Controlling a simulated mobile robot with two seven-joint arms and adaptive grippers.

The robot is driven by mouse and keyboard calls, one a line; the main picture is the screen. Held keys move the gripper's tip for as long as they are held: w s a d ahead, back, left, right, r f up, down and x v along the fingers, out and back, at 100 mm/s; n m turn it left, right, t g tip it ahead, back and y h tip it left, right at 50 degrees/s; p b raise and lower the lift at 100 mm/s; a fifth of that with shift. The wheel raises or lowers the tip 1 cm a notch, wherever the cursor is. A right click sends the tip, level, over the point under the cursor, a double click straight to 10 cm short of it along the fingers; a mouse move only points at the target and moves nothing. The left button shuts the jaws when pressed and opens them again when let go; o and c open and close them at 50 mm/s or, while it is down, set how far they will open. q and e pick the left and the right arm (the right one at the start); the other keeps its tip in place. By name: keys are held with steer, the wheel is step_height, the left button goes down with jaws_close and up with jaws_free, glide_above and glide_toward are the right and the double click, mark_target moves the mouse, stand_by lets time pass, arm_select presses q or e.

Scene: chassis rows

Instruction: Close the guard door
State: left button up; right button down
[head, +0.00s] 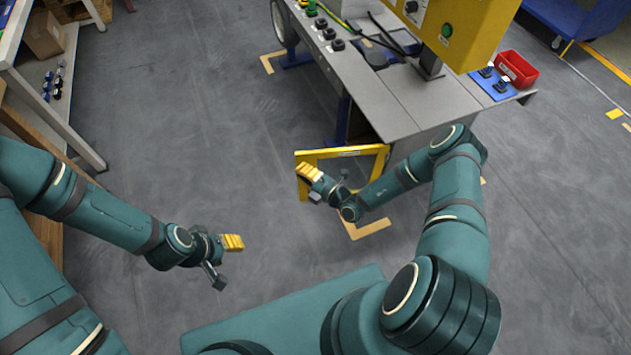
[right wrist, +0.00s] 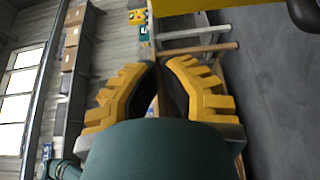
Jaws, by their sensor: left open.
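The guard door (head: 345,152) is a yellow rectangular frame that stands out from the near end of the grey machine bench, open at an angle. My right gripper (head: 310,173) is at the door's left upright and overlaps it in the head view; I cannot tell whether they touch. In the right wrist view its two yellow-padded fingers (right wrist: 160,64) come together at the tips with nothing seen between them. A yellow bar (right wrist: 185,5) crosses the top of that view. My left gripper (head: 229,256) is open and empty over the floor, left of the door.
The grey bench (head: 385,100) carries a yellow control box (head: 455,30), and a red bin (head: 517,69) sits at its right end. A shelf unit (head: 55,90) stands at the left. The floor (head: 210,130) between them is clear.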

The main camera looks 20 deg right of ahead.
mark_target(300, 161)
arm_select(q)
steer(key=shift+w+f+b, duration=0.1)
steer(key=shift+f+b, duration=0.4)
steer(key=shift+f, duration=0.1)
arm_select(e)
steer(key=shift+w+d, duration=0.2)
steer(key=shift+w, duration=0.85)
steer(key=shift+w+d, duration=0.2)
steer(key=shift+w, duration=0.85)
